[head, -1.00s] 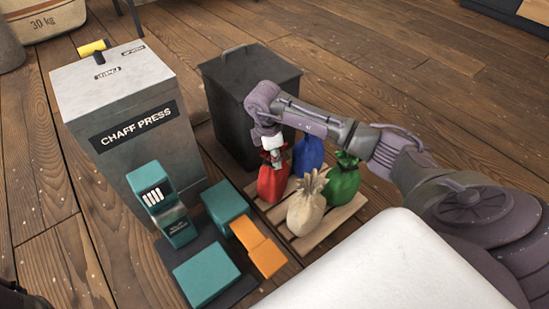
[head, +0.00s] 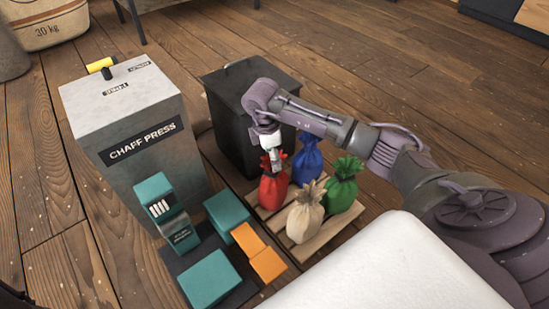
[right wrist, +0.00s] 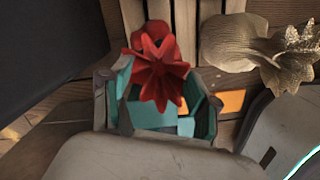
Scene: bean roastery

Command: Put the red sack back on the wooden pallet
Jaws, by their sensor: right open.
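The red sack (head: 273,190) stands upright at the back left of the wooden pallet (head: 318,238), by the blue sack (head: 306,162) and the beige sack (head: 305,214). The green sack (head: 342,188) stands at the pallet's right. My right gripper (head: 271,160) is at the red sack's tied top, pointing down. In the right wrist view the gripper (right wrist: 165,110) is open, with its teal finger pads on either side of the sack's ruffled red top (right wrist: 160,72). The sack's lower body is mostly hidden there. My left gripper is not in view.
A dark bin (head: 240,125) stands close behind the pallet. The grey chaff press (head: 135,140) is at the left. A teal and orange machine (head: 210,275) sits just left of the pallet. Open wooden floor lies at the back right.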

